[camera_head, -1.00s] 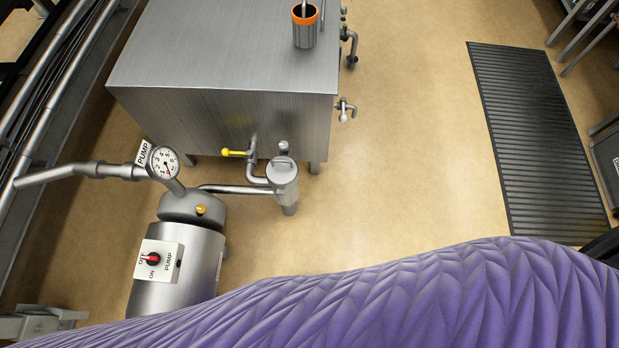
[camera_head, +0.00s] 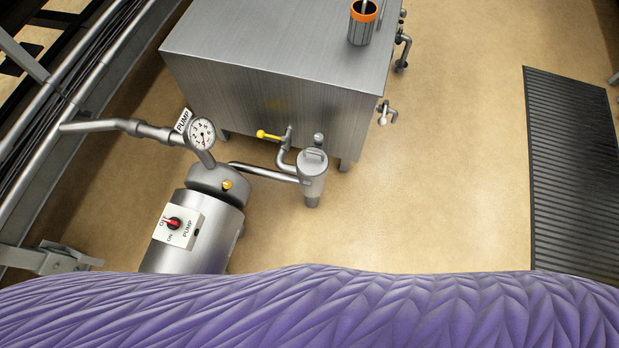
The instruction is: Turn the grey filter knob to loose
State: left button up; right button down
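The filter (camera_head: 313,178) is an upright grey metal canister on the floor side of the tank, at the middle of the head view. Its round lid carries a raised grey bar (camera_head: 314,153). A small round grey knob (camera_head: 318,138) shows just behind the lid. I cannot tell which of these two is the filter knob, and no loose or tight marking can be read. Neither of my grippers is in view.
A large steel tank (camera_head: 270,60) stands behind the filter. A yellow-handled valve (camera_head: 268,135), a pump (camera_head: 198,230) with a red-switch panel (camera_head: 178,225), and a gauge (camera_head: 202,132) are to the left. Floor right of the filter is open up to a dark ribbed mat (camera_head: 572,175).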

aim_at(319, 138)
jog(key=i+l+u, duration=0.1)
jog(key=u, duration=0.3)
jog(key=i+l+u, duration=0.2)
jog(key=u, duration=0.15)
jog(key=i+l+u, duration=0.2)
jog(key=u, duration=0.2)
